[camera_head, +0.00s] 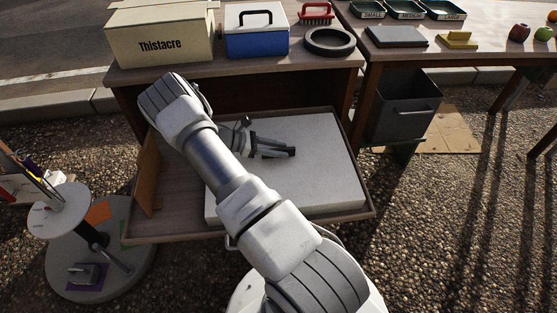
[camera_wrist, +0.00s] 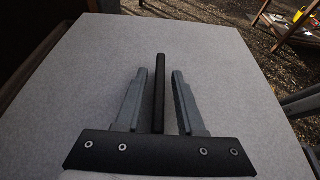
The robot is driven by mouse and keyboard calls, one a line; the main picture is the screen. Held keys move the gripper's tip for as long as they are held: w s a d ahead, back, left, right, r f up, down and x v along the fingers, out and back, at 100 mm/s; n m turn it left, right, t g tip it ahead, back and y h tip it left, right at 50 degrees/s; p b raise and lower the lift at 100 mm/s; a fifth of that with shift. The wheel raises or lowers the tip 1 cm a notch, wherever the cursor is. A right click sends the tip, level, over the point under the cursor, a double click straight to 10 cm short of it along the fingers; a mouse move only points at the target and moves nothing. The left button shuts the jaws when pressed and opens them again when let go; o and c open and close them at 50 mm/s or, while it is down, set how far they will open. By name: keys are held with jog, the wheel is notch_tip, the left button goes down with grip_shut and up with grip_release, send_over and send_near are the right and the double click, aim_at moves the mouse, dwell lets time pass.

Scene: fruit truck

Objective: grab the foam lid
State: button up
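The foam lid (camera_head: 325,180) is a large pale speckled slab lying flat in a wooden open drawer below the left table. It fills most of the wrist view (camera_wrist: 220,55). A dark narrow bar (camera_wrist: 159,85), which looks like a handle on the lid, stands between my fingers. My gripper (camera_head: 284,150) is over the middle of the lid, and it also shows in the wrist view (camera_wrist: 157,72). Its two grey fingers are open, one on each side of the bar, with visible gaps. Whether the fingertips touch the lid cannot be told. My arm hides the lid's left part.
The drawer's wooden front rim (camera_head: 180,236) and a brown upright board (camera_head: 149,172) border the slab. Above stand a cardboard box (camera_head: 160,42) and a blue-white cooler (camera_head: 257,38). A grey bin (camera_head: 403,107) is at right. A round stand (camera_head: 60,212) is at left.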

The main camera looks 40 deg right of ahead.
grip_shut()
dwell(1.2)
